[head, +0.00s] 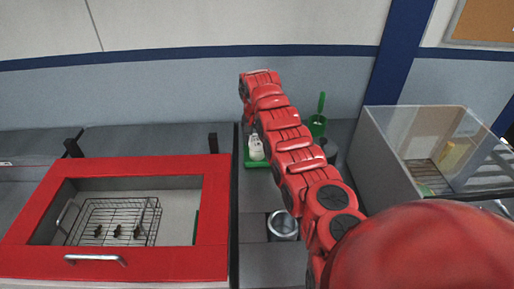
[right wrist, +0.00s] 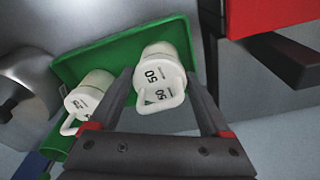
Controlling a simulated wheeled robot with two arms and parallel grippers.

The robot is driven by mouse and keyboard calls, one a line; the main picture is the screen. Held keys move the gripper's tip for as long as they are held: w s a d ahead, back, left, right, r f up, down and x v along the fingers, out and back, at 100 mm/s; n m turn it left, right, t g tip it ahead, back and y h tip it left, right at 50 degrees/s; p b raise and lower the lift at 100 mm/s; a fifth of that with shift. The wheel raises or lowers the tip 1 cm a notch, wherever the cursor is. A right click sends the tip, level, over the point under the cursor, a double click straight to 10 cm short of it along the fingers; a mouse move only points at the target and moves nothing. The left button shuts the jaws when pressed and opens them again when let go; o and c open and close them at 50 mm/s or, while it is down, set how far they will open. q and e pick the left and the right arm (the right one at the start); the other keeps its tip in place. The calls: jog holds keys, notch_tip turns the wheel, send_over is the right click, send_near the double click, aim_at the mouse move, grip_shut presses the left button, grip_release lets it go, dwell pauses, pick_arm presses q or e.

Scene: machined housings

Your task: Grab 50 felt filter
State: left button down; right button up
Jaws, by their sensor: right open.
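A white container marked 50 (right wrist: 158,62), with a loop handle, is on a green tray (right wrist: 92,55) in the right wrist view. A second white container (right wrist: 92,90) with a handle and a label I cannot read is to its left. My right gripper (right wrist: 160,78) is open, its two fingers on either side of the 50 container; I cannot tell whether they touch it. In the head view, white containers (head: 256,150) show on the green tray (head: 254,165), below my right wrist. My left gripper is not in view.
A red-framed box (head: 218,215) with a wire rack (head: 115,215) stands at left. A dark cylinder (right wrist: 15,100) is beside the tray.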

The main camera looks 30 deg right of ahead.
aim_at(257, 148)
jog(key=shift+w+d+f+p, duration=0.1)
jog(key=shift+f+p, duration=0.1)
jog(key=shift+f, duration=0.8)
jog(key=shift+w+d+f+p, duration=0.1)
jog(key=shift+f+p, duration=0.1)
jog(key=shift+f, duration=0.75)
jog(key=c, duration=1)
jog(key=shift+r, duration=0.2)
